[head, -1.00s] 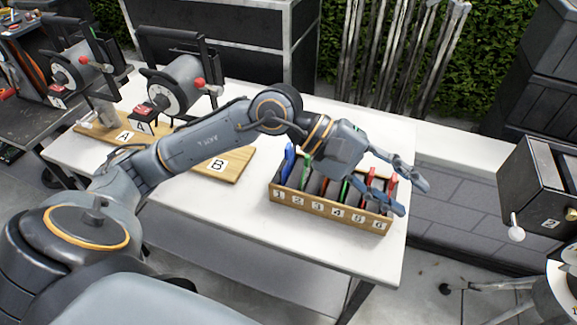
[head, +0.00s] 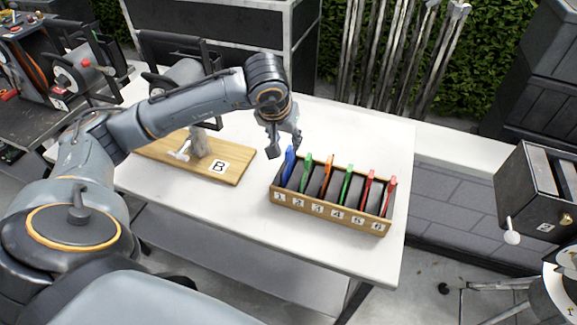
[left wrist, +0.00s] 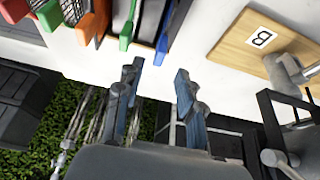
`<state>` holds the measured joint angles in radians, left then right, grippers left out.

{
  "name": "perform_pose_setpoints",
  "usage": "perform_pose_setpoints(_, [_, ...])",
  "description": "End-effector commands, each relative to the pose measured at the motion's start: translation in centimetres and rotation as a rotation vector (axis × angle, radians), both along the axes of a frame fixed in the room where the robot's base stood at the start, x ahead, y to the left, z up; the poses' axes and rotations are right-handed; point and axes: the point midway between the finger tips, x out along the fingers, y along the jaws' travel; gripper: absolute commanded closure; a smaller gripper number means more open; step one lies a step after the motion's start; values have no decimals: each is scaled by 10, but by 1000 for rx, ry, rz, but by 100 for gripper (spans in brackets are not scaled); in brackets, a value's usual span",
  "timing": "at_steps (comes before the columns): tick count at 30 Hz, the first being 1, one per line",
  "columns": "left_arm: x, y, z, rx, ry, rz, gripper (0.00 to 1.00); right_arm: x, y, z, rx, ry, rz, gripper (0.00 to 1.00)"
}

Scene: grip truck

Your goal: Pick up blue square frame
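The blue square frame (head: 289,163) stands in slot 1, at the left end of a wooden rack (head: 333,210) with numbered slots. Its blue edge (left wrist: 162,46) also shows in the left wrist view, at the rack's end; its lower part is hidden in the rack. My left gripper (head: 285,148) is just above and behind the blue frame, pointing down. In the left wrist view its two fingers (left wrist: 156,72) are spread apart with nothing between them, and the blue frame lies beyond the fingertips. My right gripper is not in view.
Green, orange and red frames (head: 368,185) stand in the other slots. A wooden board marked B (head: 230,170) with a clamp device lies to the left on the white table (head: 240,220). The table right of the rack's front is clear.

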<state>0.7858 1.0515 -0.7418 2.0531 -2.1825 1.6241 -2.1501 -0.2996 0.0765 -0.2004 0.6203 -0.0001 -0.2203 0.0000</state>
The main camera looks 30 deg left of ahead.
Motion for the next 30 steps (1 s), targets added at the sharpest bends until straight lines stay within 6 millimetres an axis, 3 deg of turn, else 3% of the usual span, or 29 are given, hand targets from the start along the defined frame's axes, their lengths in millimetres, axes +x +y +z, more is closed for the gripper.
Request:
perform_pose_setpoints(5, [3, 0, -10, -1, 3, 1, 62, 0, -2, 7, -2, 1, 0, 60])
perform_pose_setpoints(10, [9, 2, -33, -1, 7, 1, 62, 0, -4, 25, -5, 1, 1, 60])
perform_pose_setpoints(15, [18, 3, -52, -2, 2, 1, 62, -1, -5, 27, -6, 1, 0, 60])
perform_pose_setpoints(23, [19, 4, -55, 0, -1, 0, 62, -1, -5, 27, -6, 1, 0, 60])
perform_pose_setpoints(28, [19, 4, -55, -1, -1, 0, 97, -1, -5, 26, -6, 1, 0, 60])
perform_pose_setpoints(30, [19, 4, -55, -1, -1, 0, 100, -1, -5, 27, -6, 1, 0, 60])
